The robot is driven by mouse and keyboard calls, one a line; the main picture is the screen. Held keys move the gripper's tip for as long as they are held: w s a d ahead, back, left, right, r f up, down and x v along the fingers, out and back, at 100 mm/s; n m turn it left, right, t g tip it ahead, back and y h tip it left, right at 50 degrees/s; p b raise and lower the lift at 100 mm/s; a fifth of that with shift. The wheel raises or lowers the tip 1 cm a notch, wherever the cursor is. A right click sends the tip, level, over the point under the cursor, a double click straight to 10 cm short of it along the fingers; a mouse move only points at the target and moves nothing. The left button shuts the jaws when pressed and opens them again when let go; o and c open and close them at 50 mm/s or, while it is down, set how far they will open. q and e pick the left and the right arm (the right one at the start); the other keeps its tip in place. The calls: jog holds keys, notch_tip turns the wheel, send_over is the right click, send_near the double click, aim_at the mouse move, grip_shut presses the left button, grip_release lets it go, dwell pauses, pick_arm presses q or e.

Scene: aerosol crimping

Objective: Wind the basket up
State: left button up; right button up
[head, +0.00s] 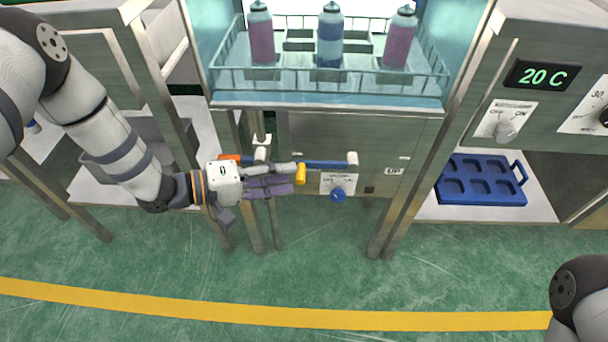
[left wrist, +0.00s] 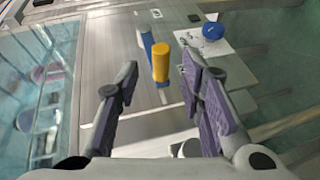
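The wire basket (head: 330,76) holds three capped bottles, two pink (head: 261,38) and one blue (head: 330,38), and hangs inside a glass-walled tank at the top of the head view. Below it, on the metal front, is a blue bar (head: 325,162) with a white end and a yellow grip (head: 301,173). My left gripper (head: 292,180) is at the yellow grip in the head view. In the left wrist view its purple-padded fingers (left wrist: 160,95) are spread, with the yellow grip (left wrist: 160,62) ahead between them, not clamped. My right gripper is out of view.
A blue tray (head: 482,180) lies on the right shelf. A "20 C" display (head: 542,75) is at upper right. The green floor in front is clear.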

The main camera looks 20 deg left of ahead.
aim_at(299, 173)
pick_arm(q)
jog(key=x, duration=0.4)
jog(key=shift+w+d, duration=0.15)
jog(key=shift+d, duration=0.05)
grip_shut()
jog(key=shift+r+p, duration=0.3)
